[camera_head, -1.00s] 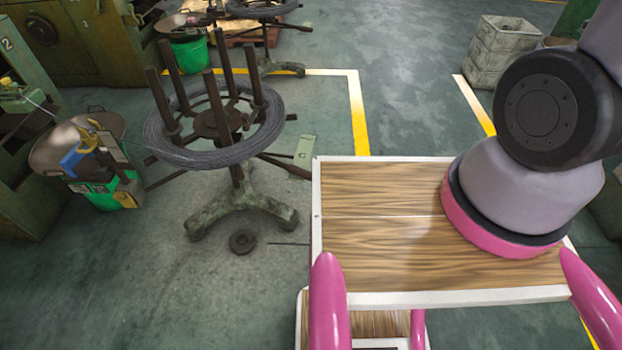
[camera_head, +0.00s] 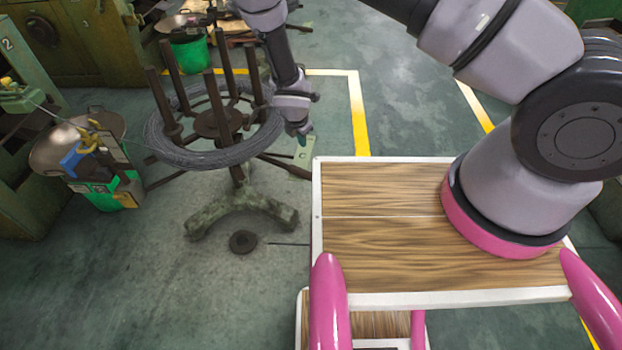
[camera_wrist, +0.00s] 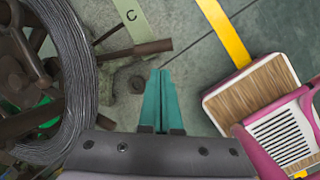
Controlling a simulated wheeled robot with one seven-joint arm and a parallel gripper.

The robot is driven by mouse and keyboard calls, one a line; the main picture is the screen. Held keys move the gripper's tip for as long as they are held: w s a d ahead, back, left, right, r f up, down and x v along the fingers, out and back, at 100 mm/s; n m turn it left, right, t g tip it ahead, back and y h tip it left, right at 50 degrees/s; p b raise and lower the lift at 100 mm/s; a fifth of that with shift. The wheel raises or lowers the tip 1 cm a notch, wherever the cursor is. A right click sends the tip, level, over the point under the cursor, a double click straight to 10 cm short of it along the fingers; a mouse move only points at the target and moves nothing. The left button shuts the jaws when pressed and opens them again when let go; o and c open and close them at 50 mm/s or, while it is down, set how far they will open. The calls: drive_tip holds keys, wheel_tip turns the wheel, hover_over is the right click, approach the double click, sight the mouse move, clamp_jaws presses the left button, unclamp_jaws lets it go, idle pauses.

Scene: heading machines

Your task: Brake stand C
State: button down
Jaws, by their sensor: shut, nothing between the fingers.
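A stand (camera_head: 238,175) with a mottled three-legged foot and brown upright posts stands left of my base. A grey wire coil (camera_head: 205,158) lies around its posts, and the coil (camera_wrist: 82,75) fills the left of the wrist view.
A dark round disc (camera_head: 243,241) lies on the floor beside the stand's foot. A green bucket (camera_head: 120,190) with a pan stands at left, by green machines. My wooden-topped base is at right. Yellow lines cross the open floor.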

sight(311, 180)
drive_tip(key=s+f+n, duration=0.5)
drive_tip(key=f, duration=0.6)
drive_tip(key=shift+s+d, duration=0.2)
drive_tip(key=shift+d, duration=0.2)
drive_tip(key=shift+f, duration=0.1)
drive_tip(key=shift+w+d+f, duration=0.35)
drive_tip(key=shift+w+f, duration=0.8)
drive_tip(key=shift+f, duration=0.5)
drive_tip(key=shift+w+d+f, duration=0.3)
drive_tip(key=shift+w+f, duration=0.85)
drive_tip(key=shift+f, duration=0.55)
drive_tip(key=shift+w+d+f, duration=0.35)
drive_tip(key=shift+w+f, duration=0.8)
drive_tip(key=shift+f, duration=0.5)
